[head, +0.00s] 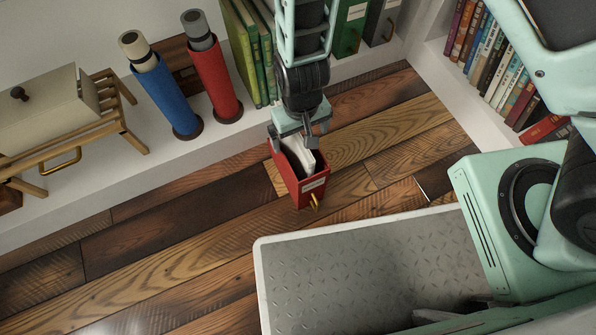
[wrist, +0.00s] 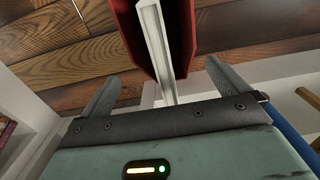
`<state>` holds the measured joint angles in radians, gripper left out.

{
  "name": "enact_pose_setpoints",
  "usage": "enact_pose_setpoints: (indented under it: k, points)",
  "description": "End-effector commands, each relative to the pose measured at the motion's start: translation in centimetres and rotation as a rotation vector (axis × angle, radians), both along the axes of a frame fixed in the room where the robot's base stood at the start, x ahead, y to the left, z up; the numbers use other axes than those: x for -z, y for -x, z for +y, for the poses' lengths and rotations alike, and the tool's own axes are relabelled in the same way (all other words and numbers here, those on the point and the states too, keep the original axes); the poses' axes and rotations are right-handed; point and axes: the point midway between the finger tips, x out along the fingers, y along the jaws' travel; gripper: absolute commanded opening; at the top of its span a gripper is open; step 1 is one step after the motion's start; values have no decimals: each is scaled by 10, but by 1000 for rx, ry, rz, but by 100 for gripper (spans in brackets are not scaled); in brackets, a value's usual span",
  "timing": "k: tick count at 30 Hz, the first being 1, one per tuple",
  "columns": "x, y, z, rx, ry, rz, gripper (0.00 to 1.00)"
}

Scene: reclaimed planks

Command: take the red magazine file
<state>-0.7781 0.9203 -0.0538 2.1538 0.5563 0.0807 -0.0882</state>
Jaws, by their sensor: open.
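The red magazine file (head: 313,187) stands on the plank floor, with white papers inside and a brass pull and pale label on its front. In the wrist view the file (wrist: 128,30) shows at the top centre, its red walls either side of a pale sheet. My gripper (head: 300,135) is at the file's top, at its back end. In the wrist view my gripper (wrist: 162,85) is open, one finger on each side of the file, with gaps between. I cannot tell how far down the fingers reach.
A grey tray (head: 259,290) with a pale rim lies in front of the file. A white ledge (head: 180,152) behind holds a blue tube (head: 165,95), a red tube (head: 214,80) and green books (head: 243,50). A bookshelf (head: 440,75) stands right. Floor left is clear.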

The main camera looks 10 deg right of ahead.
Motion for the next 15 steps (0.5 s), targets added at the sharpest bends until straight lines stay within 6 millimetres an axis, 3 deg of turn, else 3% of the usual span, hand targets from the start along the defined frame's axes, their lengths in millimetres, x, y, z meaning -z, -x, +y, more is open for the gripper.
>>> enact_pose_setpoints:
  k: [8,15]
  points:
    - [16,1,2,-2,0,0,100]
    - [47,4,6,-1,0,0,100]
